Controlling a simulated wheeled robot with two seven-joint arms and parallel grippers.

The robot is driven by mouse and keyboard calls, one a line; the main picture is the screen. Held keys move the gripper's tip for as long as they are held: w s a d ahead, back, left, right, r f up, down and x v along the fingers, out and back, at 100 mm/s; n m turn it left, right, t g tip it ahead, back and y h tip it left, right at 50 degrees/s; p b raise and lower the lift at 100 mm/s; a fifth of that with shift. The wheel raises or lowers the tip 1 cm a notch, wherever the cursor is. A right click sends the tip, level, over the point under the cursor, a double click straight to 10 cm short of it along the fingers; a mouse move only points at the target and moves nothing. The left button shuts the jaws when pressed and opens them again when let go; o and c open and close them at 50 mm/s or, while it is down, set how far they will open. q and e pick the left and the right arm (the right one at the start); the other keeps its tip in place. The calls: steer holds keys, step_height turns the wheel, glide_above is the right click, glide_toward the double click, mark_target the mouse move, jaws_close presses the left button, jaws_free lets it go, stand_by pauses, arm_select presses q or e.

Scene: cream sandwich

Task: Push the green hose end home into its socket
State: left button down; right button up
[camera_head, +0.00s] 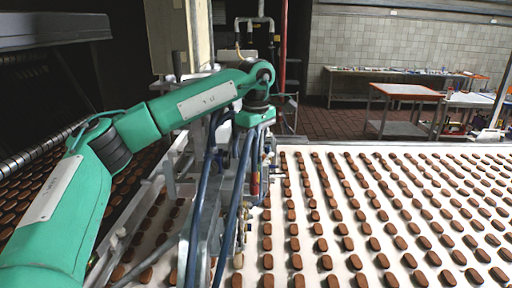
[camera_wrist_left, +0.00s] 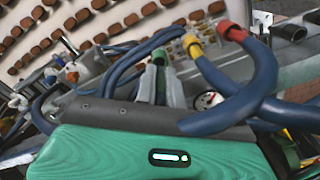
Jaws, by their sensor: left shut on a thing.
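My left gripper (camera_wrist_left: 161,72) shows in the left wrist view, its two grey fingers closed around the green hose end (camera_wrist_left: 160,56). My right gripper is not in view.
Blue hoses (camera_head: 233,205) hang down the metal machine frame below my left wrist. A white conveyor (camera_head: 345,272) with rows of brown biscuits lies to the right. A small gauge (camera_wrist_left: 208,100) sits close to the fingers. Work tables (camera_head: 405,90) stand at the back.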

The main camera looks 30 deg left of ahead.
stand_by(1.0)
arm_select(q)
steer(key=shift+f+b, duration=0.4)
steer(key=shift+f, duration=0.65)
steer(key=shift+r, duration=0.25)
steer(key=shift+r+p, duration=0.5)
steer(key=shift+p, duration=0.05)
stand_by(1.3)
steer(key=shift+f, duration=0.7)
